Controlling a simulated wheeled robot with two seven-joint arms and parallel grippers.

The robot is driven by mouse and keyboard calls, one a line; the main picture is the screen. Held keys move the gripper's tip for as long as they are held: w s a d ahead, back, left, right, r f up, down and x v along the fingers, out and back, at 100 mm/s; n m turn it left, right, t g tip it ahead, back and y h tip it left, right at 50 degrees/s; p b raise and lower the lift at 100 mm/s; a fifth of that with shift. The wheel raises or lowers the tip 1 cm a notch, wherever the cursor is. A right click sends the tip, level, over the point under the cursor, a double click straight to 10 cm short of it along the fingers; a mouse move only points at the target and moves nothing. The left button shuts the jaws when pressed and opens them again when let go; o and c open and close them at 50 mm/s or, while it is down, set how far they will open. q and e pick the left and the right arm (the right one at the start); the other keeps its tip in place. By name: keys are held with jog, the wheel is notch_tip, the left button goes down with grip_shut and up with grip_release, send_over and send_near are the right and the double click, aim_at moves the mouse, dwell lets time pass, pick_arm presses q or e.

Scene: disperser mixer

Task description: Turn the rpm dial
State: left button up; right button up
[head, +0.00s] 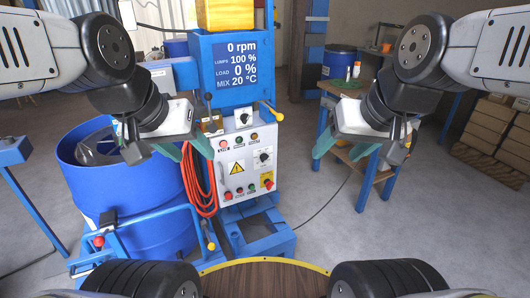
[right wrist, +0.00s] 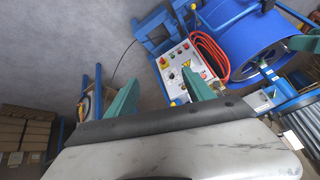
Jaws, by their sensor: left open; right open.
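The white control panel (head: 240,160) faces me on the blue mixer, with several buttons and two black knobs. One knob (head: 244,118) is near the top, another (head: 264,156) at mid right; their labels are too small to tell which is the rpm dial. The display (head: 238,64) reads 0 rpm. My left gripper (head: 192,152) is open and empty, left of the panel in the picture. My right gripper (head: 342,146) is open and empty, right of the panel and apart from it. The right wrist view shows the panel (right wrist: 178,64) beyond the open fingers (right wrist: 160,78).
A blue drum (head: 130,190) stands left of the panel, with a blue clamp frame around it. A coiled red hose (head: 198,185) hangs at the panel's left side. A small wooden table (head: 350,92) and stacked boxes (head: 490,130) are at the right. Bare floor lies between.

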aim_at(265, 158)
jog(key=w+n+t, duration=0.3)
jog(key=w+n, duration=0.1)
jog(key=w, duration=1.8)
jog(key=w+a+f+n+t, duration=0.15)
jog(key=w+f, duration=0.25)
jog(key=w, duration=0.4)
jog(key=w+f+n, duration=0.2)
jog(key=w+f, duration=0.2)
jog(key=w, duration=0.4)
jog(key=w+a+f+n+t+y, duration=0.1)
jog(key=w+a+f+n+y, duration=0.1)
jog(key=w+f, duration=0.45)
jog(key=w+a+f+n+t+y, duration=0.1)
jog(key=w+a+f+n+t, duration=0.15)
jog(key=f, duration=0.75)
jog(key=s+a+f+n+t+y, duration=0.1)
jog(key=a+f, duration=0.1)
jog(key=f, duration=0.6)
jog(key=s+a+f+n+t+y, duration=0.1)
jog(key=a+f+y, duration=0.1)
jog(key=f, duration=0.5)
jog(key=x, duration=0.7)
jog(key=shift+w+f, duration=0.25)
jog(key=shift+w, duration=0.2)
